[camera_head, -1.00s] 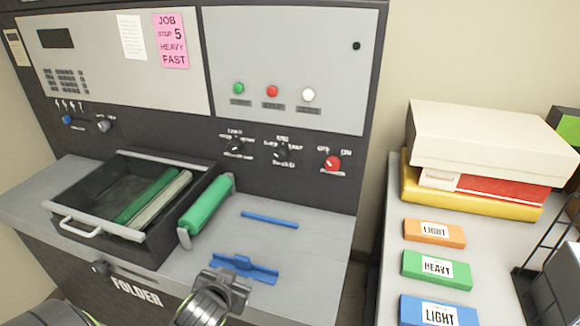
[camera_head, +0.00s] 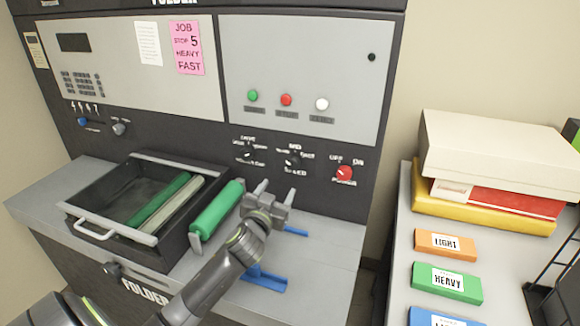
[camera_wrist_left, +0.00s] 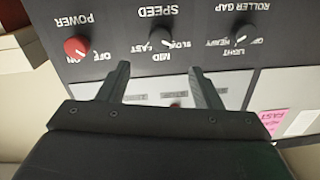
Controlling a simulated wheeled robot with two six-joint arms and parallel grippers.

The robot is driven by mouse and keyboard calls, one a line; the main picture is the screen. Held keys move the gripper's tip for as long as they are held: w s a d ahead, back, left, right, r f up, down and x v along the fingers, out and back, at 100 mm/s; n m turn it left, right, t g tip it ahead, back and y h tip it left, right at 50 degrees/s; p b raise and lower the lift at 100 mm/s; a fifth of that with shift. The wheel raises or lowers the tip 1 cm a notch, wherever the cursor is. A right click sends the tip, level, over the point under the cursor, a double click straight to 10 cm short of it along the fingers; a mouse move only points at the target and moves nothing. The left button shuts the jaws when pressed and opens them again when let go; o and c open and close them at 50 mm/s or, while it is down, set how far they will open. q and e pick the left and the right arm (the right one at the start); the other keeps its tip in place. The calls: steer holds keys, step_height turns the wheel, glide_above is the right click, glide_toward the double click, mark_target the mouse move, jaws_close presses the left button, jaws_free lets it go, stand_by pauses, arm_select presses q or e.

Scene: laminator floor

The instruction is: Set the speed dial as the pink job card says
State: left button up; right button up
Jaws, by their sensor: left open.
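The pink job card (camera_head: 187,48) on the upper panel reads JOB, STOP 5, HEAVY, FAST. The black speed dial (camera_head: 293,161) is on the dark strip between the roller gap dial (camera_head: 249,152) and the red power knob (camera_head: 344,173). In the left wrist view, upside down, the speed dial (camera_wrist_left: 161,40) has FAST, MID and SLOW labels; its light pointer mark seems on the SLOW side, but is small. My left gripper (camera_head: 276,190) is open and empty, below and in front of the dials, apart from them. In the wrist view its fingers (camera_wrist_left: 160,72) straddle the dial's line. My right gripper is not in view.
The open tray (camera_head: 150,240) and green roller (camera_head: 217,210) are left of my arm. Blue parts (camera_head: 265,279) lie on the grey ledge beneath it. Green, red and white buttons (camera_head: 286,100) sit above the dials. A side table with boxes (camera_head: 490,190) is at right.

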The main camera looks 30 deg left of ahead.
mark_target(292, 166)
arm_select(q)
steer(key=p+x, duration=0.1)
steer(key=x, duration=1)
steer(key=shift+w+a+f+p, duration=0.1)
steer(key=shift+w+p, duration=0.2)
steer(key=shift+p, duration=0.05)
steer(key=c, duration=1)
